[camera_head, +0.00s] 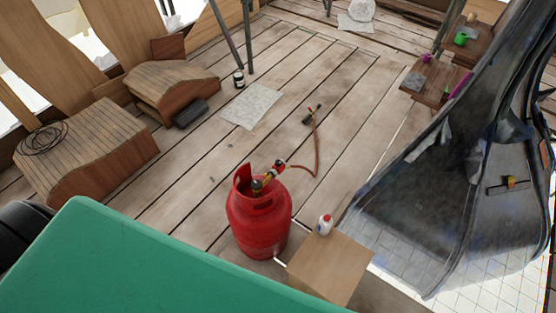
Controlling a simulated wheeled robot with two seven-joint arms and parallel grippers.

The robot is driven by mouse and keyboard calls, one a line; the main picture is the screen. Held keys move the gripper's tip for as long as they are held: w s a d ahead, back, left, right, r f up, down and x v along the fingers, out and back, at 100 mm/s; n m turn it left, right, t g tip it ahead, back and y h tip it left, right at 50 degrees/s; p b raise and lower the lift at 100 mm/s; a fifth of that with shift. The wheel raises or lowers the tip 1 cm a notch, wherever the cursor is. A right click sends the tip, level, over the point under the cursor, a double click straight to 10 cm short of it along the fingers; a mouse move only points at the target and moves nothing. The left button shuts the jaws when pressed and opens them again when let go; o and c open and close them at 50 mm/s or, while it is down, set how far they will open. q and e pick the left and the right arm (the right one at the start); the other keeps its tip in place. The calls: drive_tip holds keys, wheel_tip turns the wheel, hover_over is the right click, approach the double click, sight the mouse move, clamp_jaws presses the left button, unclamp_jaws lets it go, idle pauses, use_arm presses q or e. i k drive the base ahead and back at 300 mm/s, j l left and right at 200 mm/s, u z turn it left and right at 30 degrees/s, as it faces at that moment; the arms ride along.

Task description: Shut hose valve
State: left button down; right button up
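A red gas cylinder (259,222) stands upright on the plank floor near the middle of the view. A brass valve or regulator with a red part (268,177) sits at its top inside the collar. An orange-brown hose (316,151) runs from it across the floor to a dark torch-like tool (312,115). The valve's handle is too small to tell its setting. Neither of my grippers shows in the head view.
A green surface (150,265) fills the lower left foreground. A cardboard-coloured box (330,267) with a small white bottle (324,224) stands right of the cylinder. A large dark metal shape (440,190) takes up the right. Wooden blocks (85,150) stand left. Planks behind the cylinder are mostly clear.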

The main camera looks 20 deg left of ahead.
sight(256, 184)
drive_tip(key=u, duration=0.85)
